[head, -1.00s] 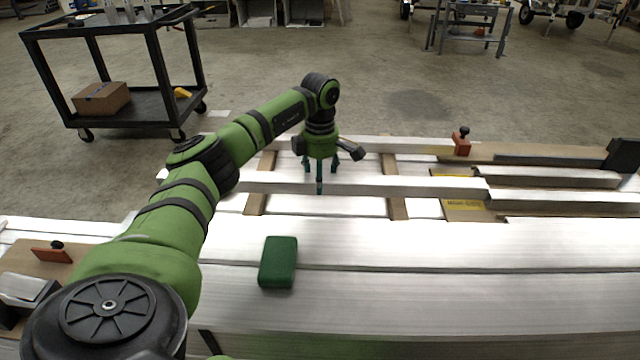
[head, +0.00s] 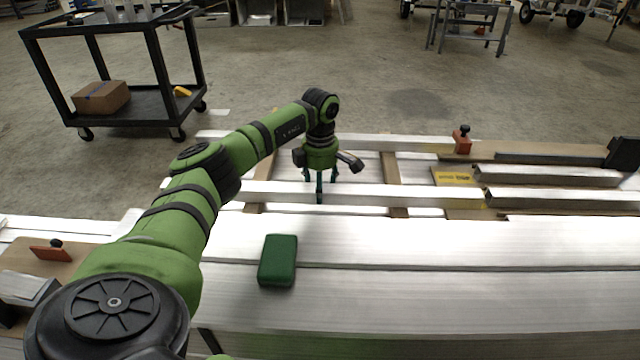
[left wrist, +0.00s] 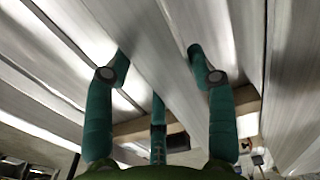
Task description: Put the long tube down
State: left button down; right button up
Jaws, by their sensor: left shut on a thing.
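The long tube (head: 430,193) is a pale aluminium bar running left to right across the wooden cross strips (head: 391,170). My left gripper (head: 320,188) points down over it, with its dark teal fingers on both sides, shut on it. In the left wrist view the tube (left wrist: 150,55) passes between the fingers (left wrist: 160,62). I cannot tell whether the tube touches the strips beneath. Its right end lies close to the end of another aluminium bar (head: 550,199). My right gripper is not in view.
A green block (head: 278,260) lies on the wide near aluminium beams (head: 430,290). A red clamp (head: 462,140) stands at the far bar. A yellow label (head: 458,177) shows by the tube's right end. A black cart (head: 130,110) with a cardboard box (head: 101,97) stands back left.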

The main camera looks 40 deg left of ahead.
pick_arm(q)
jog(key=shift+c, duration=2.1)
grip_release()
jog(key=shift+r, duration=0.15)
notch_tip(320, 180, up, 13)
jog(key=p, duration=0.1)
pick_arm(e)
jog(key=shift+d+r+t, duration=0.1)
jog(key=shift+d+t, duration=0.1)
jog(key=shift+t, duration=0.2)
pick_arm(q)
jog(key=shift+r+p, duration=0.15)
jog(key=shift+p, duration=0.15)
